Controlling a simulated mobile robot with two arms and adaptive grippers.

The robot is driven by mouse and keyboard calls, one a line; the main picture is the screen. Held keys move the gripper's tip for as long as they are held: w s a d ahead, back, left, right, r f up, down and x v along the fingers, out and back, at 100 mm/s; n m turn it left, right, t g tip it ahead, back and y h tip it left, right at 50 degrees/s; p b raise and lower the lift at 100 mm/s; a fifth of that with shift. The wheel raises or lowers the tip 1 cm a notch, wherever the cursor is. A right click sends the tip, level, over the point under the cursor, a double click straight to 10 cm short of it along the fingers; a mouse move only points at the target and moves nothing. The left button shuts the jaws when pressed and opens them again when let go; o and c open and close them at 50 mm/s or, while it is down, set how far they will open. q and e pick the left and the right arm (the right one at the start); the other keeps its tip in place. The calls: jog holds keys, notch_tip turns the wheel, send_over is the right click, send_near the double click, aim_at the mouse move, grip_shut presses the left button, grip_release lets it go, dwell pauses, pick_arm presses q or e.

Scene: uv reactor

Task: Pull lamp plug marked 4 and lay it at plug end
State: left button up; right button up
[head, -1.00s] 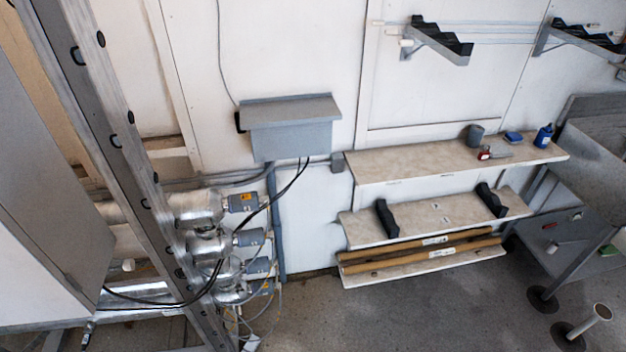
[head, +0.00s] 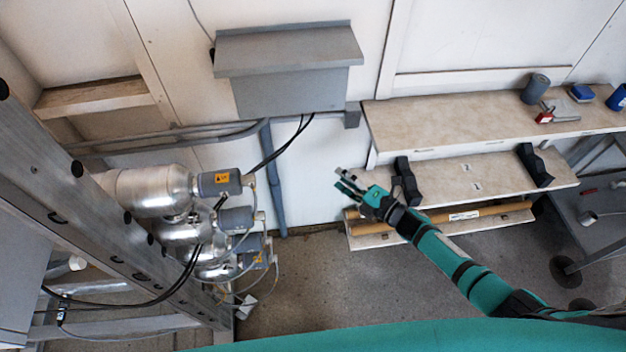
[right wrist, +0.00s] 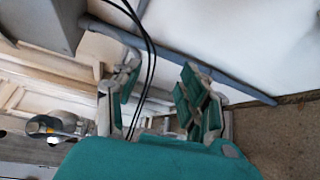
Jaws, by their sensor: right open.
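Several lamp plugs sit in a stack on the ends of the silver reactor tubes (head: 150,190) at the left of the head view. The top grey plug (head: 220,182) has an orange label, and another grey plug (head: 236,218) sits below it. I cannot read any number, so I cannot tell which is marked 4. My right gripper (head: 345,182) is open and empty, to the right of the plugs and apart from them. In the right wrist view its fingers (right wrist: 155,95) are spread, with black cables passing behind. My left gripper is not in view.
A grey wall box (head: 288,70) hangs above, with black cables (head: 278,155) running down to the plugs. A metal post (head: 75,195) stands at the left. Shelves (head: 480,120) with black holders (head: 405,180) are at the right. Floor between is clear.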

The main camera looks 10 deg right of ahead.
jog(key=w+a+r+n+g+y+b, duration=0.1)
jog(key=w+a+r+n+g+y, duration=0.1)
jog(key=a+r+n+y, duration=0.35)
jog(key=n+g+y+b, duration=0.3)
jog(key=n+g, duration=0.8)
jog(key=n, duration=1)
send_near(249, 184)
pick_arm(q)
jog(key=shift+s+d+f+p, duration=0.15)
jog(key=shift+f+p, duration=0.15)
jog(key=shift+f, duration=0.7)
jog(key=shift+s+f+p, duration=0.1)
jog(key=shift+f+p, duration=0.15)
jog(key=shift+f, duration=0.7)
pick_arm(e)
jog(key=w+a, duration=0.1)
jog(key=a, duration=0.7)
jog(key=shift+a+h, duration=0.15)
jog(key=shift+h, duration=0.1)
